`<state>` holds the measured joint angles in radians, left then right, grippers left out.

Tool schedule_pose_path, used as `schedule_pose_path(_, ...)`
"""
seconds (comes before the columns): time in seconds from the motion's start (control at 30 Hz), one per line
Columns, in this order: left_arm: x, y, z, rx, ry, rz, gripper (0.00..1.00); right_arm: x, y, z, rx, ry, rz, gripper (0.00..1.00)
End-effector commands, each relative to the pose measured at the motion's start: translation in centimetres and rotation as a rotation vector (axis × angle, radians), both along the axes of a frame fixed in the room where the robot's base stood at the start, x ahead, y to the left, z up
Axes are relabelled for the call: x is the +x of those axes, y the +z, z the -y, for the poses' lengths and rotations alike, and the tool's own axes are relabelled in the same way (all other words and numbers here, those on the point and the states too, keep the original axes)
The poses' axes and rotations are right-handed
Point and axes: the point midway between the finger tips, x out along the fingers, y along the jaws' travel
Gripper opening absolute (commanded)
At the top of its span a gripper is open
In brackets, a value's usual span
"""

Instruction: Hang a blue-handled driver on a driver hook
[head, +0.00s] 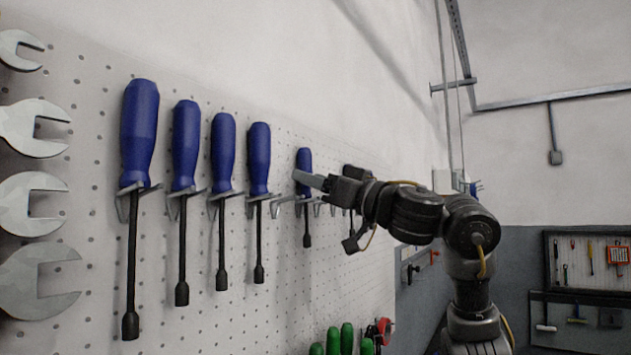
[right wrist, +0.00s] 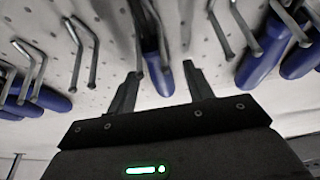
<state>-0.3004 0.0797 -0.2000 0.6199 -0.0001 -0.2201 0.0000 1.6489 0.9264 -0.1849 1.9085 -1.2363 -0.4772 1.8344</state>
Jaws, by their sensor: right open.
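Several blue-handled drivers hang shaft-down in a row on a pegboard, the nearest (head: 139,130) large at the left of the head view. Another blue-handled driver (head: 304,160) is farther right, upright against the board, and my right gripper (head: 309,181) is at its handle. In the right wrist view, this driver's blue handle (right wrist: 157,75) is between the open fingers (right wrist: 161,84), with a gap visible on both sides. Its shaft appears to run between the prongs of a metal driver hook (right wrist: 145,18). The finger partly hides the handle in the head view. My left gripper is not in view.
Open-ended wrenches (head: 33,205) hang at the far left. An empty-looking hook (head: 285,201) is just left of the driver at my gripper. Green handles (head: 347,338) show low on the board. A tool panel (head: 588,270) stands on the far wall.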

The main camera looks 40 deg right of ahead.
Motion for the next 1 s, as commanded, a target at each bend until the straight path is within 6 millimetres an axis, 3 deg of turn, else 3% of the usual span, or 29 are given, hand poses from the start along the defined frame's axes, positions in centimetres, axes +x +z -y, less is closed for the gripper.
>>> schedule_pose_path(0.53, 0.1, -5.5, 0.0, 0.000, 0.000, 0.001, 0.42, -8.3, -3.4, 2.5, 0.000, -0.002, 0.004, 0.52)
schedule_pose_path(0.7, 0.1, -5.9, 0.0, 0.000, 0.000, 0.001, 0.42, -9.5, -3.6, 2.9, 0.001, -0.001, 0.002, 0.52)
schedule_pose_path(1.0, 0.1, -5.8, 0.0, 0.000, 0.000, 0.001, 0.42, -9.6, -3.6, 3.0, 0.000, 0.000, 0.001, 0.52)
